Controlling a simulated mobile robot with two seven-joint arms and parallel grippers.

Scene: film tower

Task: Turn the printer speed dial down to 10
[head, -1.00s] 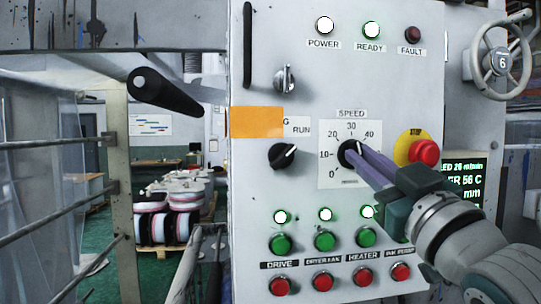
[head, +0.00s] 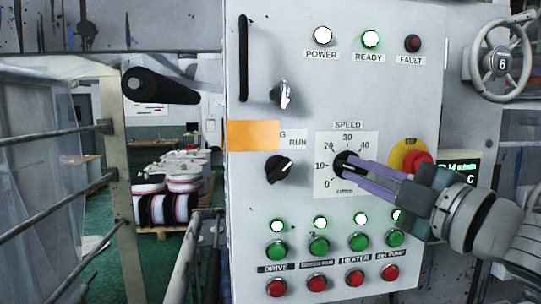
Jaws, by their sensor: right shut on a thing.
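The black speed dial (head: 342,159) sits on a white scale plate (head: 329,186) marked from 0 upward, below the SPEED label. A white mark on the dial points left, close to the 10. My right gripper (head: 359,168) comes in from the right with its purple fingers shut on the dial. The fingers hide the dial's right side. A green-lit display (head: 462,171) at the right reads about 14 m/min, partly hidden by my gripper. My left gripper is not in view.
A red stop button (head: 418,158) on a yellow disc is close beside my right gripper. Green buttons (head: 319,246) and red buttons (head: 317,283) line the panel below. A black selector knob (head: 278,169) is left of the dial. A handwheel (head: 503,62) is at upper right.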

